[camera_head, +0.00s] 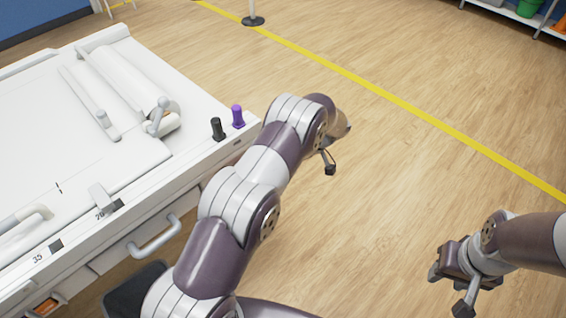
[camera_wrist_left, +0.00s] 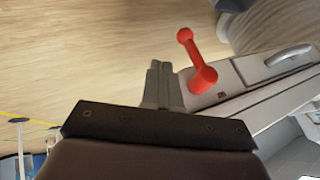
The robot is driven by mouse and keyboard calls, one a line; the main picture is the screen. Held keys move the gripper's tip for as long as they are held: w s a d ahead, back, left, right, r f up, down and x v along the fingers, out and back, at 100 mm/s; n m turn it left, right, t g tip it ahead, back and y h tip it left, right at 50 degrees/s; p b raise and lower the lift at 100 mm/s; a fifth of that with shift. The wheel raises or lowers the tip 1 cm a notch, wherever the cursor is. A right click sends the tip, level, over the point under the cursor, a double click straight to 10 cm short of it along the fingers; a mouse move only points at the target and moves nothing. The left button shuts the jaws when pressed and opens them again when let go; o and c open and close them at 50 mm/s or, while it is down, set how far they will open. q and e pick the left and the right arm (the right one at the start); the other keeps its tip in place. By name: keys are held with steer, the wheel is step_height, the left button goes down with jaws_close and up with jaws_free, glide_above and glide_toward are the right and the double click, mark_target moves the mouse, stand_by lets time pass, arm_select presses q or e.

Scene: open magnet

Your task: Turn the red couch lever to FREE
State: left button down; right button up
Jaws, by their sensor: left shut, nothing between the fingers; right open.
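The red couch lever (camera_wrist_left: 196,62) shows in the left wrist view, with a round hub on the couch's end panel and an arm ending in a knob. It is not visible in the head view. My left gripper (camera_wrist_left: 160,72) has its fingers together and empty, just left of the lever's hub in the picture; whether they touch it I cannot tell. In the head view my left arm hides most of that gripper. A small dark mark sits beside the hub, too small to read. My right gripper (camera_head: 448,291) is open and empty above the floor at the lower right.
The white couch (camera_head: 190,152) fills the left of the head view. A black peg (camera_head: 217,129) and a purple peg (camera_head: 238,117) stand on its corner. A grey side handle (camera_head: 154,238) sticks out. Wooden floor with a yellow line (camera_head: 390,97) lies open to the right.

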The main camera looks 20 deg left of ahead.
arm_select(q)
steer(key=s+a+f, duration=0.4)
steer(key=a+f, duration=0.1)
steer(key=shift+s+a+p, duration=0.2)
steer(key=shift+a+p, duration=0.1)
steer(key=shift+a, duration=0.05)
steer(key=shift+r, duration=0.1)
